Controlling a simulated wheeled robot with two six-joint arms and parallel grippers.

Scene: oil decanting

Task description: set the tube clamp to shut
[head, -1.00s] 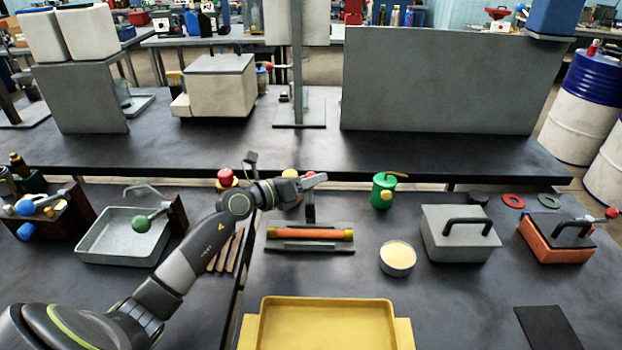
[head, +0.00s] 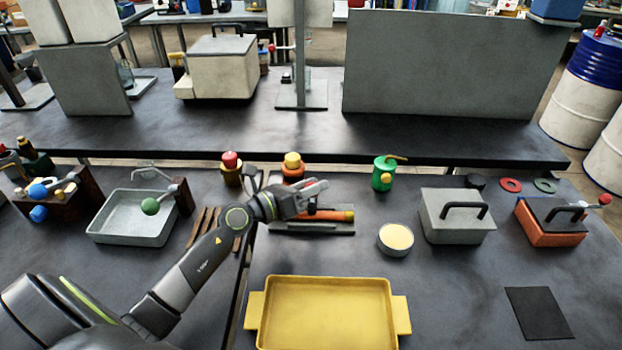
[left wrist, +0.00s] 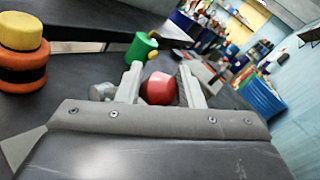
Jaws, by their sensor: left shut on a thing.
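The tube clamp sits on a grey base (head: 345,230) in the middle of the head view. An orange tube (head: 332,215) with yellow ends lies along it. My left gripper (head: 318,187) is just above the tube and hides part of the clamp. It is shut on a red knob (left wrist: 158,89), which shows between the two fingers in the left wrist view. The lever under the knob is mostly hidden, so its exact angle cannot be told. My right gripper is not in view.
A yellow tray (head: 325,283) lies in front. A round tin (head: 396,239), a grey lidded box (head: 457,220) and a green can (head: 383,174) stand to the right. A yellow-topped orange jar (head: 293,166) stands behind the gripper. A grey pan (head: 135,215) is left.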

